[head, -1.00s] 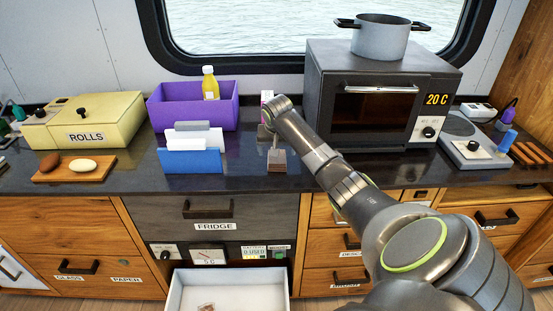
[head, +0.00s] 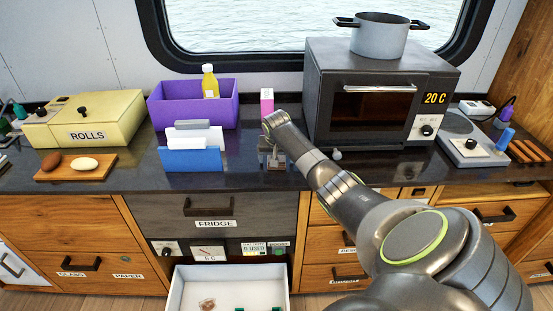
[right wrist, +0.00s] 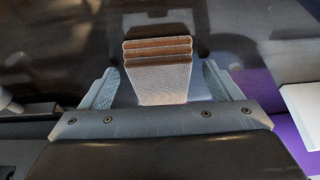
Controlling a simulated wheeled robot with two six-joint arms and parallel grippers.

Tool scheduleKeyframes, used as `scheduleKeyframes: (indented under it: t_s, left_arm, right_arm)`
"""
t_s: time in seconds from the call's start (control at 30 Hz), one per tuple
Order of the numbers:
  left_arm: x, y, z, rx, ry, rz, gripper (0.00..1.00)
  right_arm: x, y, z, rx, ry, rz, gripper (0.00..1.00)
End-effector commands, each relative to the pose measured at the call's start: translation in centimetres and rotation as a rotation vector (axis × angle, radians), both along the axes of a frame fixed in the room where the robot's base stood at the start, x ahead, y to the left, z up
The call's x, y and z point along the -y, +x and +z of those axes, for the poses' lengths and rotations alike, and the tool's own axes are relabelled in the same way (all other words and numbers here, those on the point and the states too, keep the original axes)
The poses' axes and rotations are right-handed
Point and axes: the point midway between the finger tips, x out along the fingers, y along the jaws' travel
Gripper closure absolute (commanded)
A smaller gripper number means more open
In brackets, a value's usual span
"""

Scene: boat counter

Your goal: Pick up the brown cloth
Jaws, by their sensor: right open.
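The brown cloth (right wrist: 158,50) is a folded stack with brown top edges and a pale, woven-looking front face in the right wrist view. It stands between the two spread fingers of my right gripper (right wrist: 160,72), with a gap on each side. In the head view my right gripper (head: 274,157) is low at the counter's front, and the cloth (head: 277,166) is mostly hidden by it. My right gripper is open. My left gripper is not in view.
A pink carton (head: 267,101) stands behind the gripper on the dark counter (head: 240,178). Left are a blue file holder (head: 190,161) and a purple bin (head: 218,115) with a yellow bottle (head: 209,83). Right is an oven (head: 378,95). Below, a white drawer (head: 178,290) is open.

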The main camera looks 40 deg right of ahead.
Motion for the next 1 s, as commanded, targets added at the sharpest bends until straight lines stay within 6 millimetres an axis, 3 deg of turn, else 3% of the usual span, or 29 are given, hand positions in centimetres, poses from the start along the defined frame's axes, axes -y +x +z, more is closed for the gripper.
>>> scheduleKeyframes:
  t_s: [0.03,0.4,0.67,1.0]
  left_arm:
    - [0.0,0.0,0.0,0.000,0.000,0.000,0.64]
    - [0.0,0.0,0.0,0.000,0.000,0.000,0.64]
    - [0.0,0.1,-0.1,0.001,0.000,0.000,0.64]
    - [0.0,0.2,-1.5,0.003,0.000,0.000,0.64]
  right_arm:
    - [0.0,0.0,0.0,0.000,0.000,0.000,0.18]
    - [0.0,0.0,0.1,0.001,0.001,0.000,0.64]
    - [0.0,0.1,0.5,0.002,-0.001,0.000,0.64]
    - [0.0,0.2,6.6,0.006,-0.002,0.001,0.64]
